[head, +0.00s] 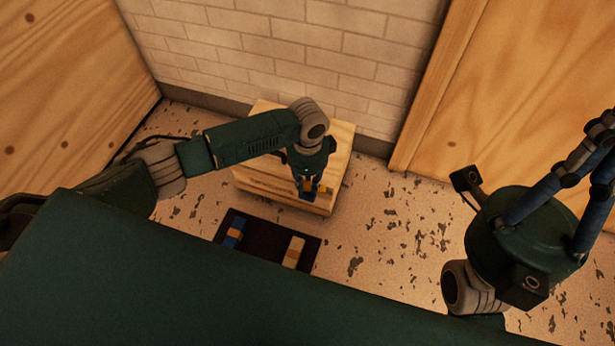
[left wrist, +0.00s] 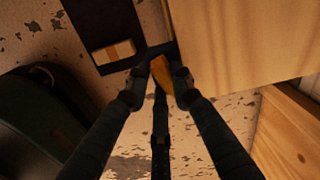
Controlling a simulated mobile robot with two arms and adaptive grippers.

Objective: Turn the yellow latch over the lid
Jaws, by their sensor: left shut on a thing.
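The wooden box (head: 262,183) with its lid stands against the brick wall, and my left arm hangs over it and hides much of its top. The yellow latch (head: 308,186) is at the box's front edge, partly covered by my left gripper (head: 309,193). In the left wrist view the orange-yellow latch (left wrist: 162,73) is between the fingertips of my left gripper (left wrist: 158,86), which is shut on it. It lies beside the box's wooden face (left wrist: 235,40). My right gripper (head: 598,150) is raised at the right edge, apart from everything; its tips are unclear.
A dark mat (head: 266,240) lies on the speckled floor in front of the box. Wooden panels (head: 520,90) rise at both sides. The floor right of the box is clear.

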